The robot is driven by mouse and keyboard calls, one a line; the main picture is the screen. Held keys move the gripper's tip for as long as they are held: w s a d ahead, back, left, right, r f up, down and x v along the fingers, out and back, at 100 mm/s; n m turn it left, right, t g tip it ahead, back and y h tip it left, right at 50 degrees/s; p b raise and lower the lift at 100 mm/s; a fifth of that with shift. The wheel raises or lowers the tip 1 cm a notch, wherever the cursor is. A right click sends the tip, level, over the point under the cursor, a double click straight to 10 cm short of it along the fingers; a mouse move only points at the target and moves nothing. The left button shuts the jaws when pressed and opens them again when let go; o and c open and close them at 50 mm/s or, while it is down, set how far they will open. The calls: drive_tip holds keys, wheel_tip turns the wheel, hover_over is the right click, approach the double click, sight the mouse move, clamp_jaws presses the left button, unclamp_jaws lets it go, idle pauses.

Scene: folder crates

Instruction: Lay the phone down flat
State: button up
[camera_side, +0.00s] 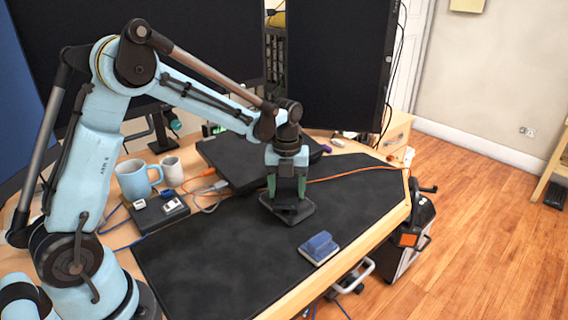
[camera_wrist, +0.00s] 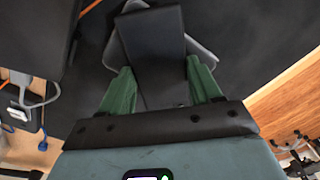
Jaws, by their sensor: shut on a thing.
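The phone (camera_wrist: 155,45) is a dark slab between the green fingers of my gripper (camera_wrist: 159,68) in the wrist view. My gripper is shut on it. A grey stand (camera_wrist: 205,55) shows around and beneath the phone, its edges visible on both sides. In the side view my gripper (camera_side: 287,192) points straight down, low over the dark mat (camera_side: 225,255). The stand (camera_side: 300,214) sits on the mat under the fingers. The phone is mostly hidden there by the fingers. I cannot tell whether the phone still touches the stand.
A black laptop-like slab (camera_side: 230,160) is behind the gripper. A blue mug (camera_side: 137,179), a pale cup (camera_side: 172,171) and a black box (camera_side: 158,211) stand left. The front left mat is clear.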

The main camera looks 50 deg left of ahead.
drive_tip(key=o, duration=1.3)
drive_tip(key=shift+c, duration=0.2)
wheel_tip(320, 180, up, 12)
drive_tip(key=shift+s, duration=0.1)
drive_tip(key=s+d+f+n+t, duration=0.1)
drive_tip(key=s+d+n+t, duration=0.1)
drive_tip(key=s+n, duration=0.5)
drive_tip(key=s+d+f+n+t, duration=0.1)
drive_tip(key=s+d+n+t, duration=0.2)
drive_tip(key=n, duration=1.7)
drive_tip(key=s+t, duration=0.2)
drive_tip(key=s, duration=0.2)
drive_tip(key=shift+s+d, duration=0.15)
drive_tip(key=shift+s, duration=0.25)
